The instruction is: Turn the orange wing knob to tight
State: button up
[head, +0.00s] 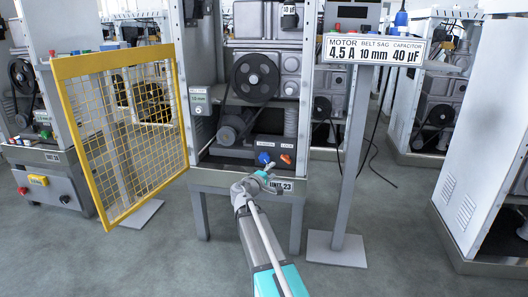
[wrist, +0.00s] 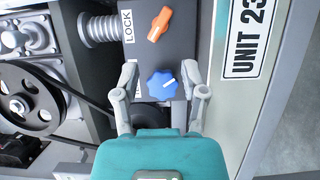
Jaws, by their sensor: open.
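The orange wing knob (wrist: 158,24) sits on a dark grey panel beside a LOCK label (wrist: 128,26) in the wrist view. Its wing lies at a slant, and no "tight" mark is readable. It also shows in the head view (head: 286,158) at the lower right of the open unit. My gripper (wrist: 160,68) is open and empty in the wrist view. Its fingers flank the blue knob (wrist: 162,85), and the orange knob lies beyond the fingertips. In the head view my gripper (head: 267,173) is in front of the panel, just below the knobs. Contact cannot be told.
A yellow mesh guard (head: 125,130) stands swung open at the left. A belt pulley (wrist: 28,100) and a coiled spring (wrist: 100,30) lie left of the panel. The UNIT 23 plate (wrist: 246,38) is at the right. A signpost (head: 350,160) stands right of the unit.

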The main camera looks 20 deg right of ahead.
jog(key=s+a+r+m+g+y+p, duration=0.2)
jog(key=s+r+p, duration=0.4)
jog(key=p, duration=0.8)
jog(key=s+a+r+m+g+y+p, duration=0.3)
jog(key=s+a+r+p, duration=0.4)
jog(key=r+p, duration=0.3)
jog(key=shift+s+r+g+y+p, duration=0.35)
jog(key=shift+y+p, duration=0.25)
jog(key=shift+p, duration=1.8)
jog(key=shift+w+a, duration=0.1)
jog(key=shift+f, duration=0.15)
jog(key=w+d+f+t+h+b, duration=0.2)
jog(key=w+d+f+b, duration=0.2)
jog(key=b, duration=0.7)
jog(key=w+d+f+t+h+b, duration=0.1)
jog(key=w+d+f+t+b, duration=0.2)
jog(key=w+f+b, duration=0.4)
notch_tip(320, 180, down, 3)
jog(key=d+b, duration=0.1)
jog(key=b, duration=0.3)
jog(key=shift+w+r+m+h, duration=0.2)
jog(key=shift+w+m+h, duration=0.1)
jog(key=shift+m+h, duration=0.1)
